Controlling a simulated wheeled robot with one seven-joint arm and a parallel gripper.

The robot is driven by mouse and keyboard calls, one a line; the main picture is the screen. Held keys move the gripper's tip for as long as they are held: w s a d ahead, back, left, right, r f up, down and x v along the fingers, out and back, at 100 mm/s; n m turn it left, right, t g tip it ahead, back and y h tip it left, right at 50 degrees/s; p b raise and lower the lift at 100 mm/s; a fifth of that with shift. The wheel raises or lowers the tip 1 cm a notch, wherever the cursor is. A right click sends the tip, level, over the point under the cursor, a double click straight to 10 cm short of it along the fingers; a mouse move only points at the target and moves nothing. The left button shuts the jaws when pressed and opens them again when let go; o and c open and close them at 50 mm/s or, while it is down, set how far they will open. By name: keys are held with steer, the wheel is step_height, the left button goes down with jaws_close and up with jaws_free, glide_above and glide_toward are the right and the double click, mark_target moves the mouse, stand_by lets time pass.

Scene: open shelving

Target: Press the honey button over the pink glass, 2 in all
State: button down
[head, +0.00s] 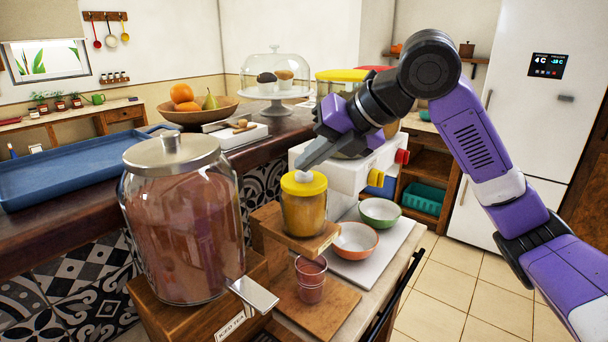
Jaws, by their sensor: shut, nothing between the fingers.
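The honey dispenser (304,210) is a small amber jar with a yellow lid on a raised wooden stand. Its honey button (304,177) is a pale knob on top of the lid. The pink glass (311,286) stands upright on a wooden board below the front of the honey stand, with a pinkish drink in it. My gripper (304,166) is shut and empty, pointing down and left. Its fingertips are right at the top of the honey button; I cannot tell whether they touch it or press it.
A large iced tea jar (176,225) with a metal lid and lever stands left of the honey. An orange bowl (356,240) and a green bowl (380,213) sit on a white tray to the right, below a white dispenser (345,165). A blue tray (70,172) lies far left.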

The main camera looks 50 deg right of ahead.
mark_target(309, 175)
steer(key=shift+f+b, duration=0.35)
steer(key=shift+f, duration=0.1)
stand_by(0.3)
steer(key=shift+r, duration=0.1)
steer(key=shift+r+p, duration=0.8)
steer(key=shift+r, duration=0.2)
steer(key=shift+r, duration=0.1)
steer(key=shift+r+p, duration=1.8)
steer(key=shift+r, duration=0.65)
steer(key=shift+f, duration=0.1)
